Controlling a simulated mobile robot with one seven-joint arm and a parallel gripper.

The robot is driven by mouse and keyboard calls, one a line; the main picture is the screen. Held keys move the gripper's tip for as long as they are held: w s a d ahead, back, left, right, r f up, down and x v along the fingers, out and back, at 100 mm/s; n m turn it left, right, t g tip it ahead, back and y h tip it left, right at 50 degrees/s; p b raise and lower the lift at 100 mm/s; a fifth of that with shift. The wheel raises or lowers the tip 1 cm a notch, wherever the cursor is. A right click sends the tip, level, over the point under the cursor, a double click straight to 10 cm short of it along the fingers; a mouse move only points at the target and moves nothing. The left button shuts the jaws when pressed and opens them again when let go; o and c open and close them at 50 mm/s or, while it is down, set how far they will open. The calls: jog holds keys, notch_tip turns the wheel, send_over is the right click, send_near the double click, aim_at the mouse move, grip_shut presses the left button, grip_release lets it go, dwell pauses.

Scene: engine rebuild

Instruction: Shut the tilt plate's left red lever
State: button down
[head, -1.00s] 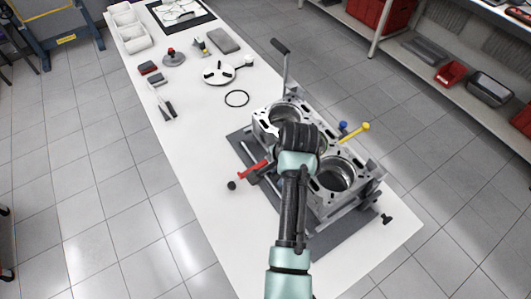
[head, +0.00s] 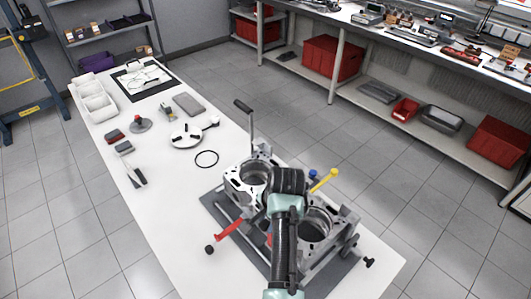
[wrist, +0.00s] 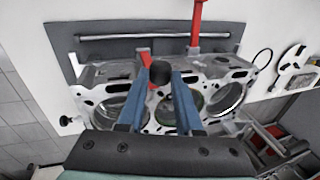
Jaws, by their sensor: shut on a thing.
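The engine block (head: 246,179) sits on the tilt plate (head: 224,208) on the white table. One red lever (head: 230,229) sticks out to the left of the block in the head view, its black knob (head: 209,249) at the end; in the wrist view this lever (wrist: 197,22) runs up out of frame. A second red lever (wrist: 146,66), the left one in the wrist view, has its black knob (wrist: 160,73) between my fingertips. My gripper (wrist: 160,82) is shut on that knob above the block. In the head view my arm hides most of this lever.
A black ring (head: 206,158) and a white disc (head: 186,135) lie farther back. The table's left front is clear.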

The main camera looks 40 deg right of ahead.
jog(key=c, duration=1)
grip_release()
jog(key=shift+s+d+r, duration=0.1)
jog(key=shift+d, duration=0.5)
jog(key=o, duration=0.4)
jog(key=shift+d+f, duration=0.15)
jog(key=shift+f, duration=0.05)
jog(key=v, duration=0.6)
jog(key=b+v, duration=0.1)
jog(key=v, duration=0.6)
jog(key=shift+a+r, duration=0.1)
jog(key=shift+a, duration=0.15)
